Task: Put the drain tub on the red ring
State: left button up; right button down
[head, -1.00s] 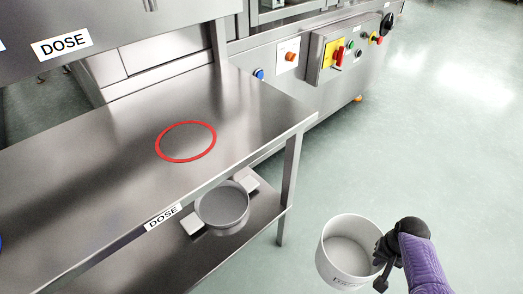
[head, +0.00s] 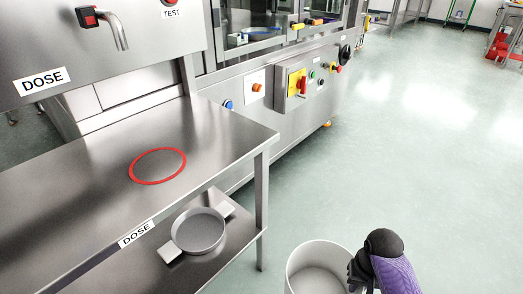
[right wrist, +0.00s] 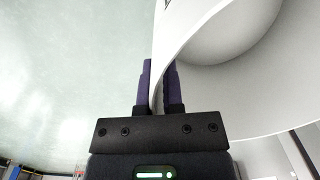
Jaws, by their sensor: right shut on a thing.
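The drain tub (head: 318,268) is a round white open tub at the bottom of the head view, off the table's right end and over the floor. My right gripper (head: 356,274) is shut on its right wall. In the right wrist view the tub (right wrist: 245,85) has its wall between the two dark fingers (right wrist: 160,85). The red ring (head: 131,174) lies flat on the steel table top, up and left of the tub, with nothing inside it. My left gripper is not in view.
The steel table (head: 222,143) is bare around the ring. A round pan with two side handles (head: 199,232) sits on its lower shelf. A table leg (head: 262,195) stands between shelf and floor. A tap (head: 118,32) and machine panel (head: 300,85) are behind.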

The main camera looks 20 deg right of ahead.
jog(key=w+a+r+n, duration=0.2)
jog(key=a+r+n, duration=0.1)
jog(key=a+r, duration=0.6)
jog(key=w+a+r+n, duration=0.2)
jog(key=a+r+n, duration=0.2)
jog(key=a+r, duration=0.6)
notch_tip(320, 180, up, 6)
jog(key=shift+r+n, duration=0.2)
jog(key=shift+n, duration=0.1)
jog(key=shift+w, duration=0.1)
